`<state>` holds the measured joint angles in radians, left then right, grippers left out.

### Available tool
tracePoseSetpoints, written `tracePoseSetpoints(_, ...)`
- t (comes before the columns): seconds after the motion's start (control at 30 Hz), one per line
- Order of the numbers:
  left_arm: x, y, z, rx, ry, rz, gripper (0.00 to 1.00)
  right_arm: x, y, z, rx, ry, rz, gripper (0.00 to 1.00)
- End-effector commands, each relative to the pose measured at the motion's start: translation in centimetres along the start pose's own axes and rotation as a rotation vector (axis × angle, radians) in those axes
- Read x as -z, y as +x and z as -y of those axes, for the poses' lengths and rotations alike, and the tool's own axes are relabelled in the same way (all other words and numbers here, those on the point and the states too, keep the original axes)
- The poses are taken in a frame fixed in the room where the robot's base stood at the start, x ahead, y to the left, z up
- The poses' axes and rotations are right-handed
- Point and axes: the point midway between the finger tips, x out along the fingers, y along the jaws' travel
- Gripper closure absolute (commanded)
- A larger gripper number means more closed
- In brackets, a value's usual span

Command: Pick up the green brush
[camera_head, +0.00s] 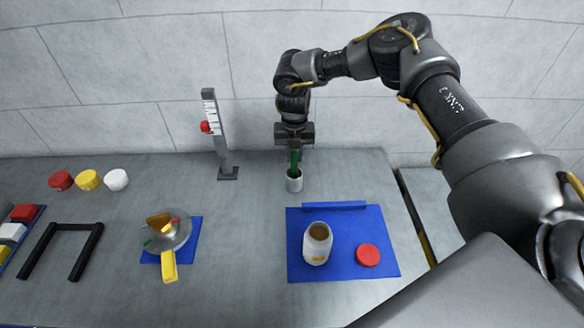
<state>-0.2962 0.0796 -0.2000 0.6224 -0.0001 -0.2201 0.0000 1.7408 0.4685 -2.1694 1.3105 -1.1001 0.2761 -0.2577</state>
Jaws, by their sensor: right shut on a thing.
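My right gripper (294,148) reaches down from above and is shut on the upper part of the brush. My left gripper is not in view.
A metal dish (172,234) with a yellow handle sits farther left. The table's right edge is close to the mat.

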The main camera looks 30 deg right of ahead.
Motion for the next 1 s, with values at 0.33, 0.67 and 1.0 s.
tracePoseSetpoints(0.33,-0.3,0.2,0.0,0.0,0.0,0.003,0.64,0.0,-0.3,-0.1,-0.001,0.0,0.001,1.0)
tracePoseSetpoints(0.67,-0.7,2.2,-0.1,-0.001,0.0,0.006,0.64,-0.1,-6.1,-0.1,-0.003,0.0,0.004,1.0)
tracePoseSetpoints(1.0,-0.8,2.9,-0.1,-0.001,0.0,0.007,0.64,0.0,-9.9,-0.1,-0.001,-0.001,0.0,1.0)
